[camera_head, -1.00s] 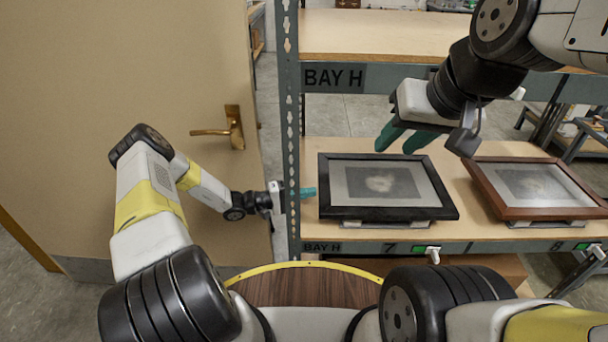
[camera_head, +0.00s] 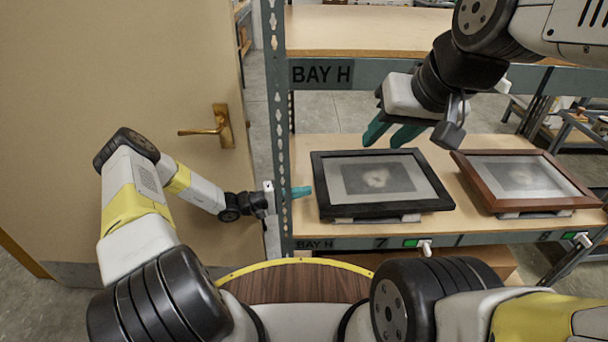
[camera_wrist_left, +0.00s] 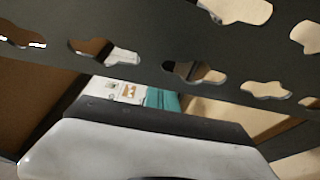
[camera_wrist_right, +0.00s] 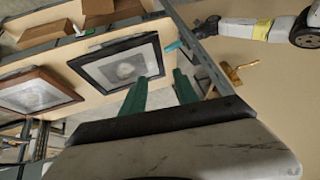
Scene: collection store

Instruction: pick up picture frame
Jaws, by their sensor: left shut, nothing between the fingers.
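A black picture frame (camera_head: 381,209) with a grey picture lies on the wooden lower shelf, propped on small pale supports. A brown picture frame (camera_head: 526,206) lies to its right. My right gripper (camera_head: 391,133) is open and empty above and behind the black frame; its two teal fingers are apart. In the right wrist view, the black frame (camera_wrist_right: 104,71) shows beyond the fingers. My left gripper (camera_head: 301,191) is shut and empty at the rack's left upright, left of the black frame. In the left wrist view the upright hides much of its teal fingers (camera_wrist_left: 162,98).
The perforated metal upright (camera_head: 277,110) stands close against my left gripper. An upper shelf (camera_head: 370,32) marked BAY H sits above the frames. A tan door (camera_head: 120,60) with a brass handle (camera_head: 217,127) is on the left. A round wooden top (camera_head: 300,283) is in front of me.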

